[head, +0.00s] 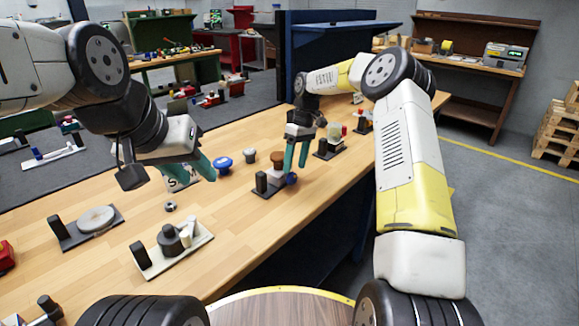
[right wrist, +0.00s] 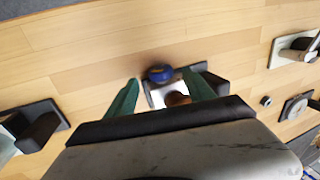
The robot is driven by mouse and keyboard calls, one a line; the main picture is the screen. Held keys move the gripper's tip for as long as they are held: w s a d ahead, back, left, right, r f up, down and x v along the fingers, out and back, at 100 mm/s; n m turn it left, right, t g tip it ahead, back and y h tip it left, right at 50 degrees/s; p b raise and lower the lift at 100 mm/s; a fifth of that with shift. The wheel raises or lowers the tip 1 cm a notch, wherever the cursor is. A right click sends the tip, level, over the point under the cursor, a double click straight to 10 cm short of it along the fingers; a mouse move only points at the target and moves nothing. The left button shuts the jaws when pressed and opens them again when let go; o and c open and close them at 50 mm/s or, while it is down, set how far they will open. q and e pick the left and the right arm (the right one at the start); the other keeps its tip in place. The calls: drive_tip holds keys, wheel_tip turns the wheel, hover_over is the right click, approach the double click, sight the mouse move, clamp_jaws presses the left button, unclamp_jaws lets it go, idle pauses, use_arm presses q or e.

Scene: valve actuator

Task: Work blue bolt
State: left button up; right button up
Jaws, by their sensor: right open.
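The blue bolt (head: 291,180) shows as a dark blue round part on the right side of a small fixture (head: 262,192) with a black block and a white block. In the right wrist view the blue bolt (right wrist: 158,73) lies just beyond the gap between the fingertips. My right gripper (head: 297,156) is open above the fixture, fingers pointing down; in its wrist view the teal fingers (right wrist: 163,93) stand apart, with the white block and a brown knob (right wrist: 177,98) between them. Whether a finger touches the bolt is unclear. My left gripper (head: 200,165) hangs over the table, its finger gap unclear.
A larger blue knob (head: 222,164) and a white-topped knob (head: 250,155) stand left of the fixture. Fixtures with a grey disc (head: 96,218) and a grey cylinder (head: 172,240) sit nearer. Another fixture (head: 328,148) stands behind right. Bare wood (head: 235,225) lies in front.

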sight(293, 173)
drive_tip(key=shift+x, duration=2)
clamp_jaws()
